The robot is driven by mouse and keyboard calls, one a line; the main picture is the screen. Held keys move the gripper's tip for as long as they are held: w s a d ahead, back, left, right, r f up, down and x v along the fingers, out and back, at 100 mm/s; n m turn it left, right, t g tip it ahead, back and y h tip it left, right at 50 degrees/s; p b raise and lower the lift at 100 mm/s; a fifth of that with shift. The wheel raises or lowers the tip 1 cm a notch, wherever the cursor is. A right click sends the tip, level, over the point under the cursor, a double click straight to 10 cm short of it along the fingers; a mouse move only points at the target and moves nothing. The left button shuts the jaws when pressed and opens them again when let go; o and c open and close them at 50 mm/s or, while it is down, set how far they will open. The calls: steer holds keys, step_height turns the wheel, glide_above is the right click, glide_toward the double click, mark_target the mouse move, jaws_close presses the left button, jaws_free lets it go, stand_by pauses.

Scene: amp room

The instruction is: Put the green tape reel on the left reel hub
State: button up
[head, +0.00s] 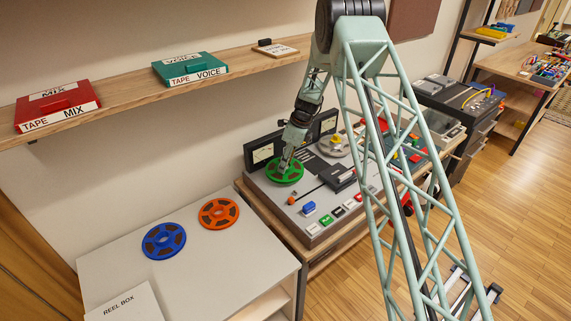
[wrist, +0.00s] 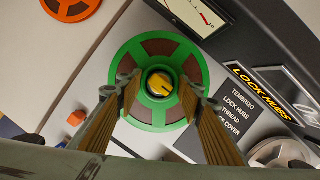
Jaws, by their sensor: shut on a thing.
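The green tape reel (head: 284,172) is at the left side of the tape deck (head: 275,192), under my gripper (head: 287,167). In the wrist view the green tape reel (wrist: 150,54) lies face-on, and the left reel hub (wrist: 160,84), black with a yellow top, shows in its centre hole. My gripper (wrist: 160,100) has its two fingers on either side of that centre, shut on the reel. The reel looks level and around the hub; I cannot tell whether it rests fully down.
A silver reel (head: 334,145) sits on the deck's right hub. Meters (head: 263,154) stand behind the reel. Coloured buttons (head: 325,219) line the deck's front. Blue (head: 163,240) and orange (head: 218,213) reels lie on the white cabinet (head: 215,270). A shelf (head: 130,95) holds tape boxes above.

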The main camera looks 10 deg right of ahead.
steer(key=shift+f, duration=0.1)
steer(key=o, duration=1.1)
steer(key=shift+o, duration=0.2)
steer(key=v, duration=1.2)
stand_by(0.3)
